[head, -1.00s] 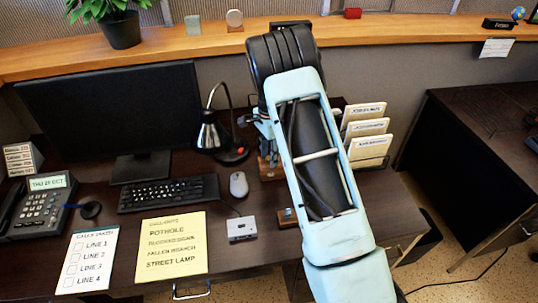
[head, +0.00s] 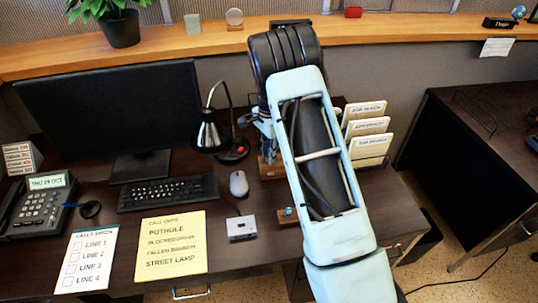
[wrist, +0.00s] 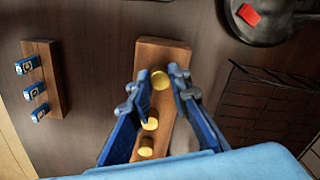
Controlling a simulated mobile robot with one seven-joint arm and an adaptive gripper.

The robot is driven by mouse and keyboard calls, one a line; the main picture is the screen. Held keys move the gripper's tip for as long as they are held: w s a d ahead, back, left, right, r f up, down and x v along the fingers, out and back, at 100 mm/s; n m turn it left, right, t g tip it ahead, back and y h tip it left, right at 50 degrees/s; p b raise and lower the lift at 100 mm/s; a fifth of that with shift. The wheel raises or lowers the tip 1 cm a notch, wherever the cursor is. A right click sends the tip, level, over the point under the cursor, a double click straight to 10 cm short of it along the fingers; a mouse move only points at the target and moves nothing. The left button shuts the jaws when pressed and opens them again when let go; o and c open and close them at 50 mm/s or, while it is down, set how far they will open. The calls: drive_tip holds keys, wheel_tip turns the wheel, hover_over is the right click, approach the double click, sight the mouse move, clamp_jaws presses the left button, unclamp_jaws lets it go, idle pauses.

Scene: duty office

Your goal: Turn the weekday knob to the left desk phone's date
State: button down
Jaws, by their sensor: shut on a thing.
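A wooden block (wrist: 165,52) with yellow knobs in a row lies on the dark desk in the wrist view. Part of the block (head: 268,170) shows beside my arm in the head view. My gripper (wrist: 160,77) has its blue fingers on both sides of the end knob (wrist: 159,79), the one nearest the lamp base, and is shut on it. Two more yellow knobs (wrist: 149,124) (wrist: 146,147) show between the fingers. Any knob lettering is unreadable. The left desk phone (head: 40,205) has a lit display (head: 47,181) reading THU 29 OCT.
A second wooden block (wrist: 47,75) with blue-fronted parts lies apart from the first. The lamp (head: 211,133) stands left of my arm and a rack of cards (head: 367,143) right of it. Keyboard (head: 168,192), mouse (head: 238,183) and paper sheets lie further left.

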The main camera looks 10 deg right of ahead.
drive_tip(key=n+b, duration=0.1)
drive_tip(key=n, duration=0.3)
drive_tip(key=shift+b, duration=0.3)
drive_tip(key=n+b, duration=0.1)
drive_tip(key=n, duration=0.3)
drive_tip(key=shift+n, duration=0.3)
drive_tip(key=n+b, duration=0.1)
drive_tip(key=n, duration=0.3)
drive_tip(key=shift+n, duration=2.1)
drive_tip(key=c, duration=1.8)
unclamp_jaws()
wheel_tip(320, 180, up, 12)
